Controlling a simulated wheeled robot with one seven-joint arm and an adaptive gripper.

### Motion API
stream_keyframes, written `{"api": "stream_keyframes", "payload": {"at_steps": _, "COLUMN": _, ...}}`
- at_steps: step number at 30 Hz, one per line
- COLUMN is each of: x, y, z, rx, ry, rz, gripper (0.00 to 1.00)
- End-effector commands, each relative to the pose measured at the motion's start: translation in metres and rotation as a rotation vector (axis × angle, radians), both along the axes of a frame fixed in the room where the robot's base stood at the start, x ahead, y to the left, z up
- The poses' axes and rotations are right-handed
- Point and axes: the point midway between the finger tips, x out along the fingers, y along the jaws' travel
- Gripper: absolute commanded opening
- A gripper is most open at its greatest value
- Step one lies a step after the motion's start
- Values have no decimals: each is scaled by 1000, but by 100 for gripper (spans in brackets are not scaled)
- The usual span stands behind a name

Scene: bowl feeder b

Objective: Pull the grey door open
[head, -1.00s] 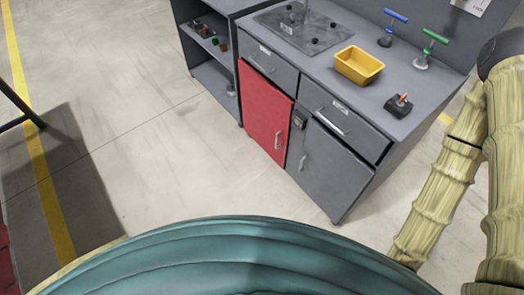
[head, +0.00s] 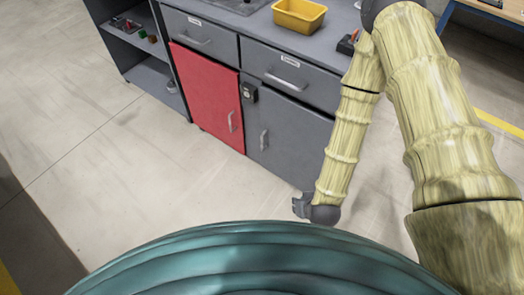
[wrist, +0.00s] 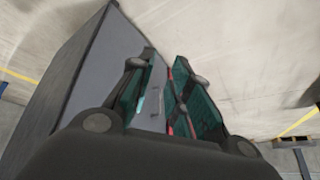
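The grey door (head: 290,134) is the right lower door of a grey workbench cabinet, beside a red door (head: 205,92). It looks shut, flush with the front. Its upright metal handle (head: 264,141) is near its left edge, with a small dark latch box (head: 250,94) above. My gripper (head: 299,207) hangs in front of the cabinet's lower right part, apart from the handle. In the wrist view my gripper (wrist: 160,64) has its fingers apart, with nothing held. A grey panel and a bit of red show between and beyond the fingers.
Drawers sit above the doors; the grey door's drawer has a handle (head: 285,81). A yellow bin (head: 299,14) stands on the bench top. An open shelf unit (head: 150,72) stands at the left. The floor before the doors is clear.

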Motion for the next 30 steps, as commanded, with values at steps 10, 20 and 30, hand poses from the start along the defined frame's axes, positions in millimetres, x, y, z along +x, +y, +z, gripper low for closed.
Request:
{"api": "stream_keyframes", "payload": {"at_steps": 10, "x": 71, "y": 44, "z": -63, "rx": 28, "ry": -244, "rz": 18, "gripper": 19}}
{"api": "stream_keyframes", "payload": {"at_steps": 20, "x": 131, "y": 79, "z": -98, "rx": 36, "ry": -470, "rz": 9, "gripper": 19}}
{"api": "stream_keyframes", "payload": {"at_steps": 30, "x": 183, "y": 108, "z": -123, "rx": 29, "ry": -695, "rz": -31, "gripper": 19}}
